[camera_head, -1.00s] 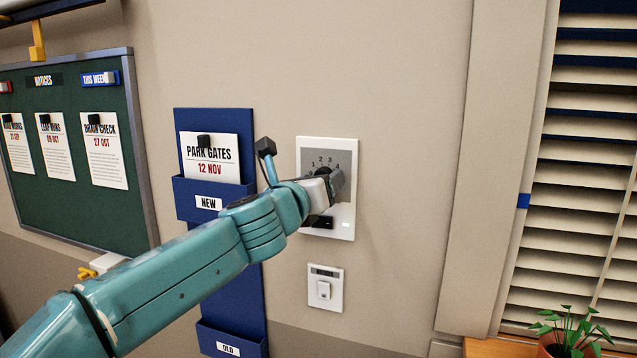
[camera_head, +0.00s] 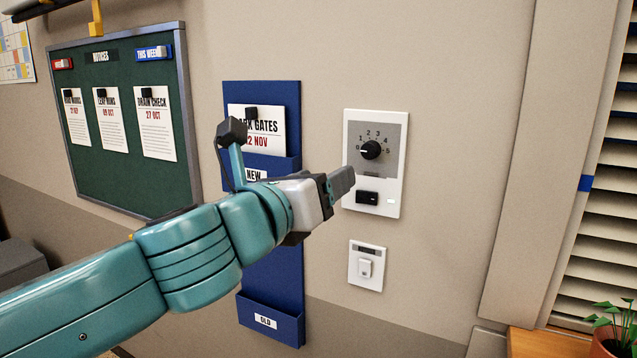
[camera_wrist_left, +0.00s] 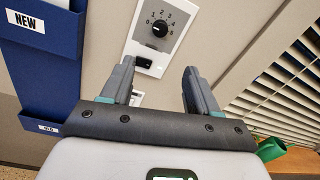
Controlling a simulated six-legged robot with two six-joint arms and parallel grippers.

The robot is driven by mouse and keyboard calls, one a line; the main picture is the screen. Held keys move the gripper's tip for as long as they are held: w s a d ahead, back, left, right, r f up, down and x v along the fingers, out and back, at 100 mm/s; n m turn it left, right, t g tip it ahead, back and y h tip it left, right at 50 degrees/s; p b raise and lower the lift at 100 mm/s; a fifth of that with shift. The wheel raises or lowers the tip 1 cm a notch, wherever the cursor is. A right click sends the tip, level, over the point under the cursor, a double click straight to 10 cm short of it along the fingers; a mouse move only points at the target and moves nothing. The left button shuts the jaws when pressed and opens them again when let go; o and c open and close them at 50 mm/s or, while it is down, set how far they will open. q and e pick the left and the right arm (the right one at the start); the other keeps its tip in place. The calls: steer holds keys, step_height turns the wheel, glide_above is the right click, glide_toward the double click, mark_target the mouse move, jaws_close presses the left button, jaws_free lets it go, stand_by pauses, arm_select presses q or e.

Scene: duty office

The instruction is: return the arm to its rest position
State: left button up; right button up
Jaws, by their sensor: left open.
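My left arm comes in from the left in the head view. Its gripper (camera_head: 335,187) is in front of the wall, just left of and below the dial on a white control panel (camera_head: 390,205). In the left wrist view the two fingers of the left gripper (camera_wrist_left: 158,90) stand apart with nothing between them. The black dial knob (camera_head: 371,150) has a scale from 0 to 5, and its white mark points left, toward 0. The knob also shows beyond the fingers in the left wrist view (camera_wrist_left: 160,28). My right gripper is not in view.
A blue wall rack (camera_head: 262,92) with a PARK GATES card hangs behind my wrist. A white switch (camera_head: 366,267) is below the panel. A green notice board (camera_head: 120,185) hangs at left. A potted plant (camera_head: 612,322) and window blinds (camera_head: 610,200) are at right.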

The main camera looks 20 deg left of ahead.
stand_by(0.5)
arm_select(q)
steer(key=w+a+f+m+g+y+p, duration=0.1)
steer(key=w+f+g, duration=0.3)
steer(key=f, duration=0.7)
steer(key=w+f+m+g+y+p, duration=0.1)
steer(key=w+f+g, duration=0.1)
steer(key=w+f, duration=0.65)
steer(key=s+f+m+g+p, duration=0.1)
steer(key=s+f+m+g, duration=0.15)
steer(key=f, duration=0.95)
steer(key=s+f+m+g, duration=0.1)
steer(key=s+f+m, duration=0.25)
steer(key=f, duration=0.85)
steer(key=s+f+m+g, duration=0.3)
steer(key=s+f+m, duration=0.3)
steer(key=f, duration=0.6)
steer(key=s+d+f+m+g+h, duration=0.2)
steer(key=s+d+f+m, duration=0.2)
steer(key=s+m, duration=0.6)
steer(key=s+d+f+m+g+h+p, duration=0.1)
steer(key=s+d+f+m, duration=0.4)
steer(key=s+m, duration=0.6)
steer(key=shift+d+m+g+h, duration=0.2)
steer(key=shift+m+g+h, duration=0.2)
steer(key=shift+g+h, duration=0.5)
